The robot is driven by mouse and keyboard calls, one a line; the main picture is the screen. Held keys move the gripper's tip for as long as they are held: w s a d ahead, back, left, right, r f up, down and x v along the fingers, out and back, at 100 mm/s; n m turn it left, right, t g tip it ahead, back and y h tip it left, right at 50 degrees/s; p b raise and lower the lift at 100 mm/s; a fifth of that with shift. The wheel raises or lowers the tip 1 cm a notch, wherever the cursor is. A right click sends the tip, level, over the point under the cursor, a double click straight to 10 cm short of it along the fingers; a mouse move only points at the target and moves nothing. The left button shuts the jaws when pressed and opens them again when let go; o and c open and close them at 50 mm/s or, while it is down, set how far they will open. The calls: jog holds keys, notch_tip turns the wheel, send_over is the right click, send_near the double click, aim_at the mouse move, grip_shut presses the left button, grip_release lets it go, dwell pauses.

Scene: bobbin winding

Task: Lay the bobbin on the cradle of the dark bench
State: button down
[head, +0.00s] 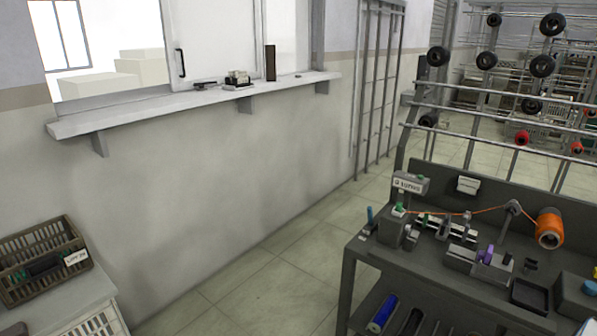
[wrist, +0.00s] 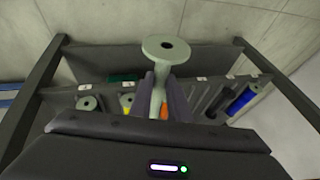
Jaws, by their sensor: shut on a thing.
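In the wrist view a pale grey-green bobbin (wrist: 166,48) stands up between the fingers of my gripper (wrist: 164,88). Its round flange with a dark centre hole faces the camera, and its narrow shaft runs down between the shut fingers. The dark bench (head: 349,256) is at the right of the head view, with a winding machine on top. Small dark blocks (head: 530,265) stand on it near the black tray; I cannot tell for sure which fixture is the cradle. My gripper does not show in the head view.
An orange thread spool (head: 549,229) and a black tray (head: 529,296) are on the bench. In the wrist view a rack holds several bobbins, including a blue one (wrist: 242,101). A crate (head: 40,246) stands at left. Floor (head: 250,290) is clear between.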

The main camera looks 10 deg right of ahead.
jog(key=shift+m, duration=0.3)
jog(key=shift+w, duration=0.1)
jog(key=shift+a+h, duration=0.2)
jog(key=shift+h, duration=0.1)
jog(key=shift+a+m, duration=0.5)
jog(key=shift+a, duration=0.4)
jog(key=w+a+r+n+y, duration=0.1)
jog(key=w+a+r+n, duration=0.2)
jog(key=w+a+r, duration=0.7)
jog(key=w+a+r+n+y, duration=0.1)
jog(key=w+a+r+n, duration=0.1)
jog(key=w+a+r, duration=0.75)
jog(key=w+a+r+n+y, duration=0.1)
jog(key=w+a+r+n, duration=0.2)
jog(key=a+r, duration=0.8)
jog(key=w+a+r+n+g+y, duration=0.1)
jog(key=w+a+r+n+y, duration=0.1)
jog(key=a+r, duration=0.9)
jog(key=shift+w+a+r+n+y, duration=0.45)
jog(key=shift+a+n, duration=0.95)
jog(key=shift+a, duration=1.65)
jog(key=shift+w+f, duration=0.15)
jog(key=shift+w, duration=0.05)
